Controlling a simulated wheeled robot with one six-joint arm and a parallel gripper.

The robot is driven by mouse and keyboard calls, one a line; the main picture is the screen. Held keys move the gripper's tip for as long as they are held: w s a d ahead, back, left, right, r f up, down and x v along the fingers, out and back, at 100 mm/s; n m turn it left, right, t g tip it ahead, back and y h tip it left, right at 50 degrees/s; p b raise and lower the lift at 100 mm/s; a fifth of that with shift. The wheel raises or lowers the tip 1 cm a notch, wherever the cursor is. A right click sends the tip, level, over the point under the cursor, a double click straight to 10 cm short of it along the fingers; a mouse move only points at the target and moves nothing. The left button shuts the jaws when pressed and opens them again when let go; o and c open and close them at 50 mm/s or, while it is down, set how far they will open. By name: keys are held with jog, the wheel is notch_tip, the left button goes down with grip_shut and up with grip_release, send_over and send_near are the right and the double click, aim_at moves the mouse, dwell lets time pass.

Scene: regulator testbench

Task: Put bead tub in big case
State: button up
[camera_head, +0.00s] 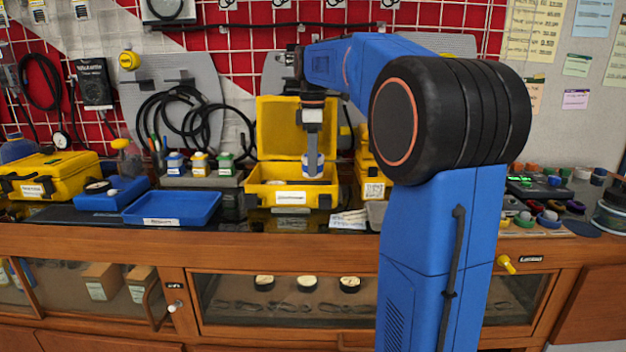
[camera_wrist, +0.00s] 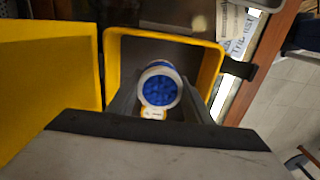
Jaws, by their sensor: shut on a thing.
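The bead tub (camera_wrist: 160,88) is a small round tub with a white rim, blue beads and a small orange-and-white label. My gripper (camera_wrist: 158,100) is shut on it, one finger on each side. In the head view, the bead tub (camera_head: 313,163) hangs from my gripper (camera_head: 313,150), over or inside the opening of the big case (camera_head: 290,196). The big case is yellow, with its lid raised at the back and a white label on its front. The wrist view looks down on its yellow rim (camera_wrist: 165,33) around the tub. I cannot tell whether the tub touches the case floor.
A shut yellow case (camera_head: 50,175) and a blue tray (camera_head: 172,208) stand to the left. Several small bottles (camera_head: 199,164) stand in a rack just left of the big case. More yellow cases (camera_head: 372,180) are close on its right.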

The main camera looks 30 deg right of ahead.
jog(key=shift+f, duration=2.4)
jog(key=shift+f, duration=0.1)
jog(key=o, duration=1.1)
notch_tip(320, 180, up, 12)
jog(key=shift+r, duration=0.1)
